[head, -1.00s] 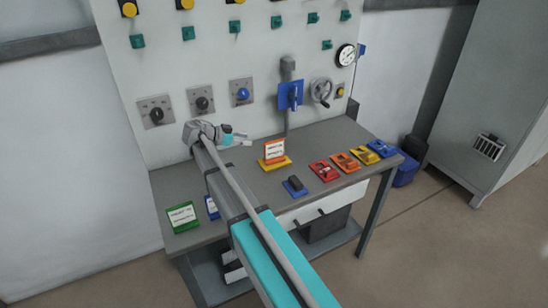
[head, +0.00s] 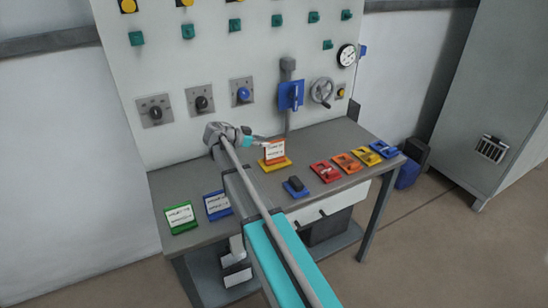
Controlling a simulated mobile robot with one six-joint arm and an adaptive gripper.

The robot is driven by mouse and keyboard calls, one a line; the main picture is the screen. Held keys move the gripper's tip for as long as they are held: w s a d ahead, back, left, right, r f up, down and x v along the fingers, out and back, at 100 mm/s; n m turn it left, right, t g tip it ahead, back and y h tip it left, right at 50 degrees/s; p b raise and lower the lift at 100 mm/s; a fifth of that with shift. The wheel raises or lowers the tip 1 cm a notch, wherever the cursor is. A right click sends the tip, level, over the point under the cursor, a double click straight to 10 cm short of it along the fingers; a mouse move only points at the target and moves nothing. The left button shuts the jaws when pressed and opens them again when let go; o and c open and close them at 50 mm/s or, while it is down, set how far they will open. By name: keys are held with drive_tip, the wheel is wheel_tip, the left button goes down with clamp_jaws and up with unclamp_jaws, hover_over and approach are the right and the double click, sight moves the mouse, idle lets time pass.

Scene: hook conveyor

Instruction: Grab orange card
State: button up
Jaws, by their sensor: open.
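The orange card (head: 274,151) has a white label and stands upright on a yellow base (head: 275,165) on the grey table. My gripper (head: 258,143) is just left of the card, at about its upper half, with its fingers pointing right toward it. The jaws are open and nothing shows between them. The fingertips look very near the card's left edge, but I cannot tell whether they touch it or are around it.
Green (head: 181,217) and blue (head: 217,205) cards stand at the table's left. A blue block with a dark top (head: 295,186) sits in front; red (head: 325,171), orange (head: 346,162), yellow (head: 367,154) and blue (head: 383,148) blocks line the right. A panel with knobs (head: 199,101) and a blue switch (head: 291,95) rises behind.

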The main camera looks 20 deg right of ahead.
sight(275, 141)
drive_tip(key=shift+b+x, duration=0.85)
drive_tip(key=shift+x, duration=1.75)
drive_tip(key=shift+w+r, duration=0.1)
drive_tip(key=shift+r, duration=0.05)
clamp_jaws()
